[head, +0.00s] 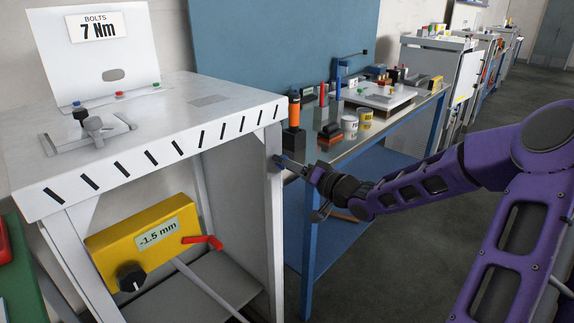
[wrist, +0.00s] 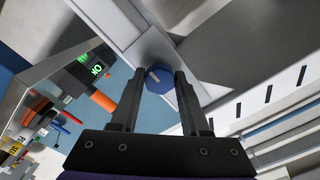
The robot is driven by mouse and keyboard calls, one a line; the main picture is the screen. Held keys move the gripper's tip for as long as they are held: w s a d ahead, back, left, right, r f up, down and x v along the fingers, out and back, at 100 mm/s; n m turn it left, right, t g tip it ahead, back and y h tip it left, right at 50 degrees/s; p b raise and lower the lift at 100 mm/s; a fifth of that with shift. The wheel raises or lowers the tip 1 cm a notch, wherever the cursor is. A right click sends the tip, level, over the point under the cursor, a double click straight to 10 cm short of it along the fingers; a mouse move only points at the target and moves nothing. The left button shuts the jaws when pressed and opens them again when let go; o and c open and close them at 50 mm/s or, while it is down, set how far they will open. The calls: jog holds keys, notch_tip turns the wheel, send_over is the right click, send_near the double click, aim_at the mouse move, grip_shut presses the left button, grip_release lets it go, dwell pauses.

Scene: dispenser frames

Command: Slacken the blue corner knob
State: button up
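The blue corner knob (head: 276,161) is on the right front post of the white dispenser frame (head: 272,215), just below the top. In the wrist view the knob (wrist: 160,82) is a round blue disc with a pale line across it. My gripper (head: 291,164) is at the post, pointing left toward the knob. In the wrist view my gripper (wrist: 160,72) has its two dark fingers apart, one on each side of the knob. Small gaps seem to show; I cannot tell whether the fingertips reach around it. In the head view the fingers partly overlap the knob.
A yellow box (head: 146,236) reading -1.5 mm, with a black knob and red lever, hangs below the white top. A "BOLTS 7 Nm" sign (head: 97,27) stands above. A blue-legged bench (head: 405,110) with tools and cups is close behind my gripper. Floor at right is clear.

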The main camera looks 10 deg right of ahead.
grip_shut()
jog(key=shift+n, duration=0.3)
jog(key=n+b, duration=0.1)
jog(key=n, duration=1.8)
jog(key=shift+b, duration=0.3)
jog(key=o, duration=0.7)
grip_release()
